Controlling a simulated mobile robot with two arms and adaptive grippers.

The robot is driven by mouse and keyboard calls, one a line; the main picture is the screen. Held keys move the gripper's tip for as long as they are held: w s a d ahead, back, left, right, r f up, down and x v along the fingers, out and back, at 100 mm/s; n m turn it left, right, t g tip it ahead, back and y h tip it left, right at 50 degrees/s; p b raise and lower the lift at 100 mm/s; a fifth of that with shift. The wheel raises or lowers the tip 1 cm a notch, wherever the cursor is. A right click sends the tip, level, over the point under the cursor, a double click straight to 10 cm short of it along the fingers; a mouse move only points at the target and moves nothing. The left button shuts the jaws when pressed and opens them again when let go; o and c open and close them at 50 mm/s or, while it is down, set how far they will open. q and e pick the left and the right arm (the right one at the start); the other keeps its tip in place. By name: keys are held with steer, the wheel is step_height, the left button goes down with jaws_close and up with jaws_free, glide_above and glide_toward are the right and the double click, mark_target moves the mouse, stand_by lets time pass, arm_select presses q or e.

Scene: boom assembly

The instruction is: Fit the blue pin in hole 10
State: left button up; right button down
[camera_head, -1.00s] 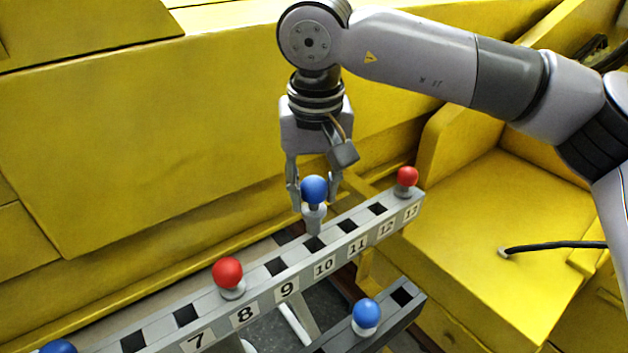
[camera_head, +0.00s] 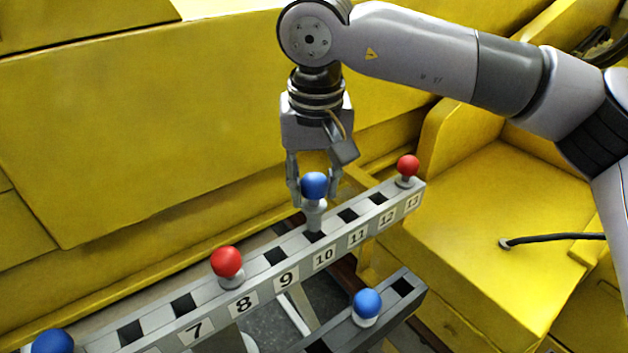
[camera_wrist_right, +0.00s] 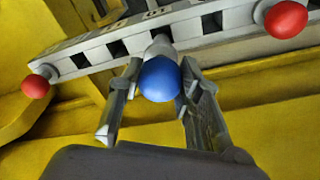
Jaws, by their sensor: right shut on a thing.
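The blue pin (camera_head: 314,187) is upright between the fingers of my right gripper (camera_head: 314,190), which is shut on it. Its grey lower end meets the top of the numbered rail (camera_head: 262,290) at hole 10 (camera_head: 314,237), above the label "10". Part of that hole's dark opening still shows; I cannot tell how deep the tip sits. My left gripper is not in view.
Red pins stand on the rail near 8 (camera_head: 227,262) and at 13 (camera_head: 408,166). Another blue pin (camera_head: 367,303) stands on a lower dark bar (camera_head: 410,306), and a blue ball (camera_head: 53,342) shows at lower left. Holes 9, 11 and 12 are empty. Yellow body panels surround the rail.

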mark_target(314, 205)
steer(key=shift+f, duration=0.15)
steer(key=shift+f+b, duration=2.25)
steer(key=shift+f, duration=0.5)
steer(key=c, duration=1.1)
jaws_free()
steer(key=shift+o, duration=0.2)
steer(key=r, duration=0.4)
steer(key=s+r, duration=0.1)
steer(key=r, duration=0.7)
steer(key=shift+s+d, duration=0.1)
steer(key=shift+s, duration=0.15)
